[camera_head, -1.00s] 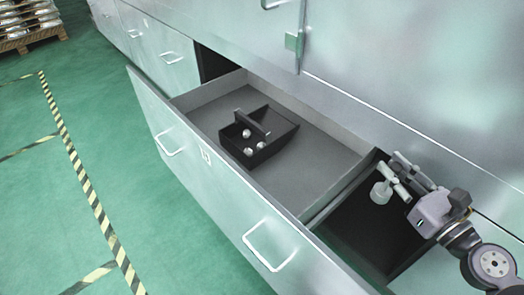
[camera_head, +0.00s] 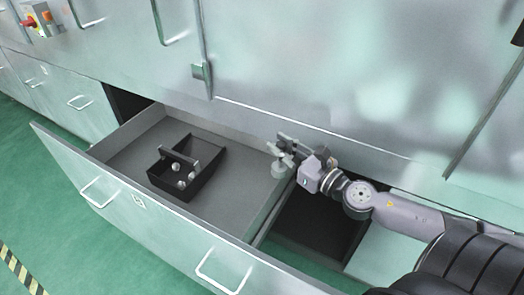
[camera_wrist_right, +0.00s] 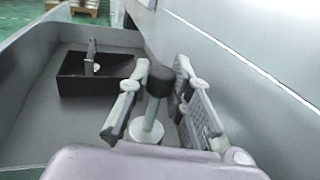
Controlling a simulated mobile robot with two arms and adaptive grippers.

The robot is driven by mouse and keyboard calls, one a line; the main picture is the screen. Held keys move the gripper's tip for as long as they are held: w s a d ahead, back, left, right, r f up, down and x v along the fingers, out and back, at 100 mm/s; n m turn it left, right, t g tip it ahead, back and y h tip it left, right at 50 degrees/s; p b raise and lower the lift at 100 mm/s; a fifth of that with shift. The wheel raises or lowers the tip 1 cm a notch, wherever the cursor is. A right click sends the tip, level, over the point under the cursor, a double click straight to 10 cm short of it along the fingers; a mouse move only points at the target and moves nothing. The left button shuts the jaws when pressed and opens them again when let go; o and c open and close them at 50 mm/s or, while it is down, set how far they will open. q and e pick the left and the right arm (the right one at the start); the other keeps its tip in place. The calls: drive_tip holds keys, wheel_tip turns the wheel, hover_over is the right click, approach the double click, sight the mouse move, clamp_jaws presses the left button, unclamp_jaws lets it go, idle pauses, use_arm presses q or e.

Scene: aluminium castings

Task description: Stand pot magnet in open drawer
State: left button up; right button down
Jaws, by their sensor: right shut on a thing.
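The pot magnet (camera_head: 282,166) has a pale grey disc base, a stem and a black knob on top, seen in the right wrist view (camera_wrist_right: 150,112). My right gripper (camera_head: 288,145) is shut on it, and its two fingers (camera_wrist_right: 160,90) stand either side of the stem and knob. The magnet hangs roughly upright, base down, over the right end of the grey section of the open drawer (camera_head: 233,182). I cannot tell the gap to the drawer floor. My left gripper is not in view.
A dark compartment (camera_head: 315,222) lies to the right. The cabinet face (camera_head: 300,70) rises close behind.

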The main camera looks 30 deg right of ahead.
drive_tip(key=p+x, duration=0.1)
drive_tip(key=x, duration=0.6)
use_arm(q)
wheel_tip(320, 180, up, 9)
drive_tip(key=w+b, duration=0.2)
drive_tip(key=b, duration=0.1)
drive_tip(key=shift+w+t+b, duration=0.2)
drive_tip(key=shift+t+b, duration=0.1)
drive_tip(key=shift+b, duration=0.1)
use_arm(e)
wheel_tip(320, 180, down, 7)
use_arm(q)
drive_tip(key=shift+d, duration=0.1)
use_arm(e)
drive_tip(key=shift+f+b, duration=0.55)
drive_tip(key=c, duration=1.8)
unclamp_jaws()
drive_tip(key=shift+s, duration=0.1)
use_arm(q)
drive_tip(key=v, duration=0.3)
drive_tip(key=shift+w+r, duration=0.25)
use_arm(e)
drive_tip(key=shift+o, duration=0.2)
drive_tip(key=shift+r, duration=0.1)
